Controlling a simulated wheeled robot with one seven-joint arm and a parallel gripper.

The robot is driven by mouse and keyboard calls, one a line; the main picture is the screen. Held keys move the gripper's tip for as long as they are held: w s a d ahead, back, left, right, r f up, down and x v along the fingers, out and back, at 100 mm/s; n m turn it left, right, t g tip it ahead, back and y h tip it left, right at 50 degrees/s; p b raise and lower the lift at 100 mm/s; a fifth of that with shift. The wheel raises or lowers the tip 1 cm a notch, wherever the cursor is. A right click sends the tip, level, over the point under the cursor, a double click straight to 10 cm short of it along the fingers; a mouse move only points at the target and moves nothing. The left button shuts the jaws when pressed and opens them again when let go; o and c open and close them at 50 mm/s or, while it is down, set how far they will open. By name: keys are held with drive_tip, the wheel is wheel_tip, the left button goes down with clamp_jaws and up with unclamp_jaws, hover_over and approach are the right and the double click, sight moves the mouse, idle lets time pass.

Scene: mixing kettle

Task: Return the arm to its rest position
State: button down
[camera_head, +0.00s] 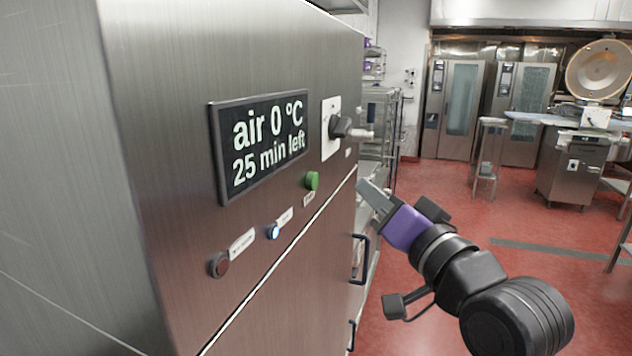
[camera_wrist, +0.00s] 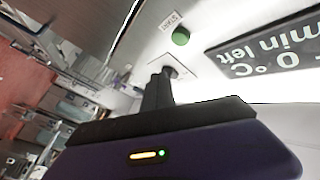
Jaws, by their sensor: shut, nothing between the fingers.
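My gripper (camera_head: 374,196) is in front of the steel cabinet (camera_head: 165,120), at the right of its control panel in the head view. Its fingers are shut with nothing between them. The purple gripper body and black arm reach in from the lower right. In the wrist view the shut fingers (camera_wrist: 157,92) point toward the panel, and their tips overlap the black knob (camera_wrist: 172,72). I cannot tell from this whether they touch it. The head view shows a clear offset between the fingers and the knob (camera_head: 340,127) above them.
Door handles (camera_head: 359,259) stick out below my gripper. The red floor (camera_head: 450,195) to the right is open.

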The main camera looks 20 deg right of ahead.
drive_tip(key=shift+r, duration=0.1)
wheel_tip(320, 180, up, 4)
drive_tip(key=s+d+n+t, duration=0.1)
drive_tip(key=t, duration=0.1)
drive_tip(key=s+d+f+h, duration=0.1)
drive_tip(key=s+f+h, duration=0.2)
drive_tip(key=s+f, duration=0.65)
drive_tip(key=s+f+h, duration=0.2)
drive_tip(key=s+f, duration=0.4)
drive_tip(key=f, duration=0.6)
drive_tip(key=s+a+f+n+g+y+b, duration=0.1)
drive_tip(key=s+f+n+g, duration=0.1)
drive_tip(key=s+f, duration=0.6)
drive_tip(key=s+a+f+n+g+y+b, duration=0.1)
drive_tip(key=s+f+g, duration=0.3)
drive_tip(key=s+f, duration=0.5)
drive_tip(key=s+a+n, duration=0.1)
drive_tip(key=s, duration=0.7)
drive_tip(key=shift+f+n+g, duration=0.25)
drive_tip(key=shift+n+g, duration=0.05)
